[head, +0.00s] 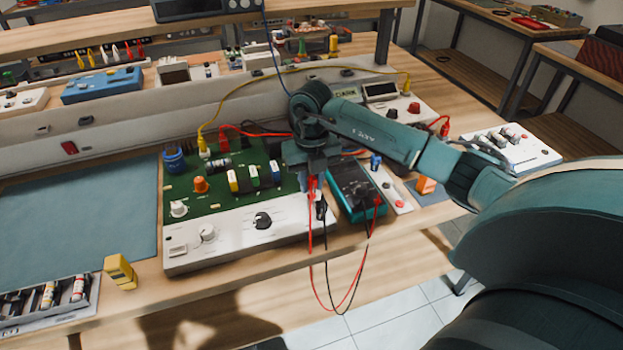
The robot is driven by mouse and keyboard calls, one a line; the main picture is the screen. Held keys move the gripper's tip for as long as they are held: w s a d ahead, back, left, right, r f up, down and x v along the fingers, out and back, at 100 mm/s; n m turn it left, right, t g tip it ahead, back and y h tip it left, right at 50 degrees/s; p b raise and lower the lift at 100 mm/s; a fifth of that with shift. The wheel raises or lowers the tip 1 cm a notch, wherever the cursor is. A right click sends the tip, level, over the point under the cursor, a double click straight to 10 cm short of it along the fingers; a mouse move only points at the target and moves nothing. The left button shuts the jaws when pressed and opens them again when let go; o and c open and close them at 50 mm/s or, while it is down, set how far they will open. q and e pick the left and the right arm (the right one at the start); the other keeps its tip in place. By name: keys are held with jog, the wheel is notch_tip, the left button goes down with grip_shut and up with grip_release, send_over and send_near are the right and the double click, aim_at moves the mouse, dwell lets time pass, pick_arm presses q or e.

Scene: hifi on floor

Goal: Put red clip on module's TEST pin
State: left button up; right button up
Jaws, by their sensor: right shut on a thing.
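My right gripper (313,172) points down over the right edge of the module (215,251), which has a green board and a white front panel with knobs. It is shut on the red clip (312,189), which hangs below the fingers with its red lead. A black clip (321,209) shows just beside it. I cannot tell whether the red clip touches the module. The TEST pin cannot be made out; the gripper hides part of the board's right side. My left gripper is not in view.
A teal multimeter (345,181) stands close right of the module. Red and black leads loop below the bench edge. A yellow cable (222,101) arches behind. A yellow block (120,271) and a parts tray (48,302) lie at the left. The blue-grey mat (80,225) is clear.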

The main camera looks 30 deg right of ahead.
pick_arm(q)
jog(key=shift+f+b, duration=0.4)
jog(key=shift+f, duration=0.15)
pick_arm(e)
jog(key=shift+f, duration=0.65)
jog(key=o, duration=0.9)
jog(key=shift+r, duration=0.15)
pick_arm(q)
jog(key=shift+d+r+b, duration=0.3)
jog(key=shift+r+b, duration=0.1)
jog(key=shift+b, duration=0.05)
pick_arm(e)
jog(key=shift+r, duration=6.5)
